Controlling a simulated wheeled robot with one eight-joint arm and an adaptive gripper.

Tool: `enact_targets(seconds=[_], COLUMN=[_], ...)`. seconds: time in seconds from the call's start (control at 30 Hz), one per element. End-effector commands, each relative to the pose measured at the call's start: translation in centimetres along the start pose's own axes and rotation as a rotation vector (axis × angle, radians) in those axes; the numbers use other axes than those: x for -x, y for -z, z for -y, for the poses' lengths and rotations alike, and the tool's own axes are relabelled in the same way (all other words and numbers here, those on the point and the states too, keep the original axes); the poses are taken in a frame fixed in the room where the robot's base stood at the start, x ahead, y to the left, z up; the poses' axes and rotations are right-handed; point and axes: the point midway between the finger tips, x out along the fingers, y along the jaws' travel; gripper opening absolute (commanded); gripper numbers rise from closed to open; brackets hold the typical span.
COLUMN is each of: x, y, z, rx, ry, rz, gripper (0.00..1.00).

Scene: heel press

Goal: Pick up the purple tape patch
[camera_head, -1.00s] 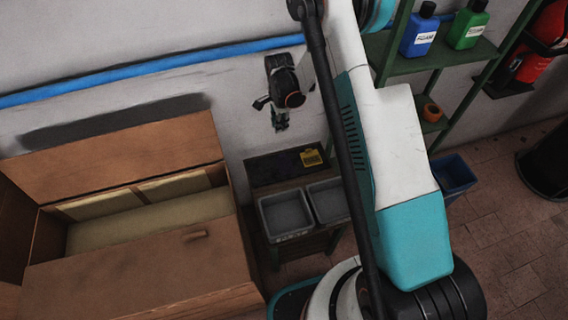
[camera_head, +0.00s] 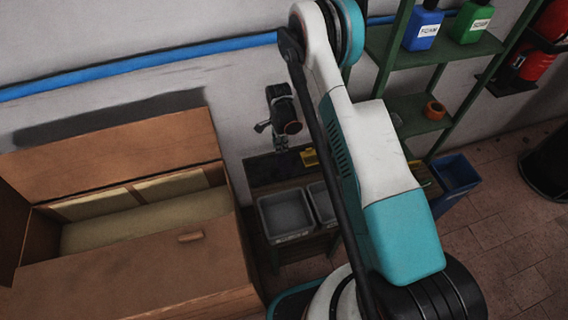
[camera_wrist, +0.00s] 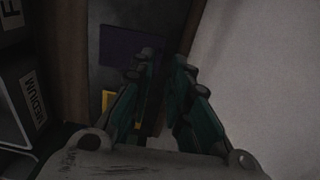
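The purple tape patch (camera_wrist: 122,48) shows in the wrist view as a dark flat patch on a dark surface. It lies beyond the left fingertip, which covers its lower right corner. My gripper (camera_wrist: 162,66) has its two green-grey fingers apart, with nothing between them. In the head view my gripper (camera_head: 281,144) points down just above the back of a small dark bench (camera_head: 262,170). I cannot make out the purple patch in the head view.
A yellow item (camera_head: 309,157) lies on the bench; part of it shows beside the left finger (camera_wrist: 107,100). Grey bins (camera_head: 287,212) stand at the bench's front, one labelled MEDIUM in the wrist view. A pale wall (camera_wrist: 260,70) stands close on the right there.

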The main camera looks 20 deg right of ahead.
Motion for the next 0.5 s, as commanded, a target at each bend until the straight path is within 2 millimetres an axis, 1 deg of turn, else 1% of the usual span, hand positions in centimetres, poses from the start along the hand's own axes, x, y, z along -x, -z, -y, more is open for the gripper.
enact_targets(seconds=[0.3, 0.4, 0.5], x=[-4.3, -5.0, -5.0], y=[-0.2, -0.2, -0.2], z=[-0.1, -0.1, -0.1], rx=[0.000, 0.000, 0.000], ry=[0.000, 0.000, 0.000], rz=[0.000, 0.000, 0.000], gripper=[0.17, 0.17, 0.17])
